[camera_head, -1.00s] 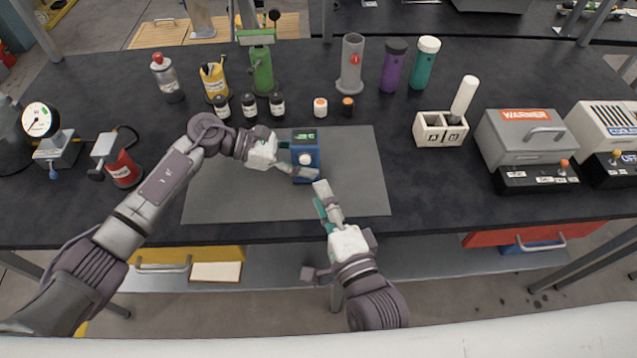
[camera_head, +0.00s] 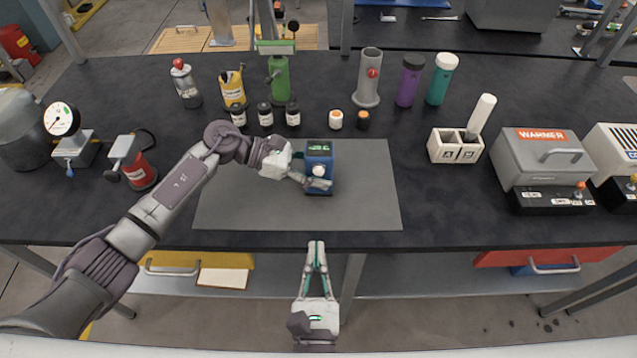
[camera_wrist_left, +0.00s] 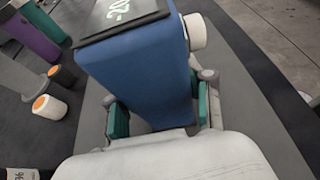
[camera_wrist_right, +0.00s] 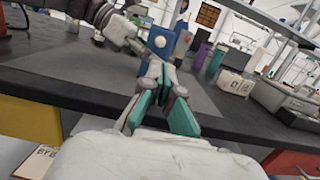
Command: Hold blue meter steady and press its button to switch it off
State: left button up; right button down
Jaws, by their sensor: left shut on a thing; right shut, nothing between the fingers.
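The blue meter (camera_head: 319,163) stands upright on the grey mat. Green digits are lit on its top display (camera_head: 317,149); the left wrist view shows the display (camera_wrist_left: 118,14) in part. Its round white button sits on the front face, seen in the right wrist view (camera_wrist_right: 160,42) and from the side in the left wrist view (camera_wrist_left: 196,31). My left gripper (camera_wrist_left: 160,112) is shut on the meter's body, a pad on each side. My right gripper (camera_head: 317,246) is shut and empty, at the table's front edge, apart from the meter and pointing toward it.
The grey mat (camera_head: 245,205) is bare around the meter. Black-capped bottles (camera_head: 265,115) and two small jars (camera_head: 336,120) stand behind it. A white two-compartment box (camera_head: 444,147) and the warmer (camera_head: 542,165) stand to the right. A red device (camera_head: 140,172) stands left of the mat.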

aim_at(319, 174)
jog(key=shift+s+f, duration=0.1)
jog(key=shift+f, duration=0.05)
jog(key=w, duration=0.4)
jog(key=w+r, duration=0.1)
jog(key=w, duration=0.9)
jog(key=shift+d+r, duration=0.15)
jog(key=shift+r, duration=0.2)
